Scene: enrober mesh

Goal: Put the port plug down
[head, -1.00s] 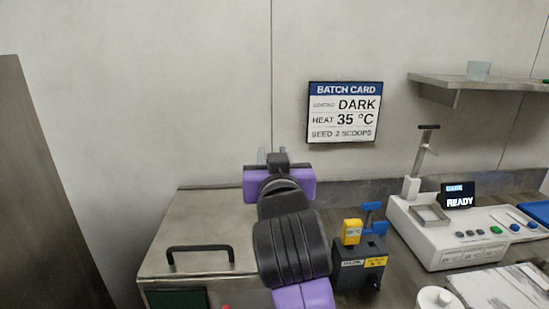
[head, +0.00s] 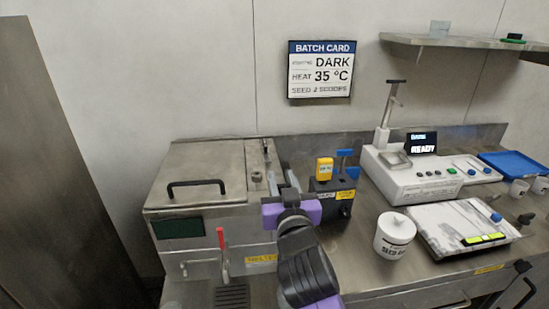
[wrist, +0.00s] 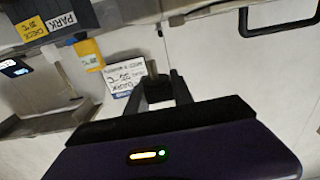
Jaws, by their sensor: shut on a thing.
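My gripper (head: 281,180) is over the right end of the steel melter (head: 215,158), its fingers pointing toward the back wall. In the wrist view my gripper (wrist: 160,88) is shut on a small dark piece, which I take to be the port plug (wrist: 152,84). The plug is held clear, with no surface visibly touching it. In the head view I cannot make out the plug at the fingertips. A small round fitting (head: 257,177) shows on the melter's top strip, left of my gripper.
A dark block (head: 345,207) with a yellow temperature unit (head: 324,170) and blue handles stands close right of my gripper. A white dispenser (head: 425,183), lidded tub (head: 393,240) and white board (head: 440,238) lie farther right. A red lever (head: 221,243) stands at the melter's front.

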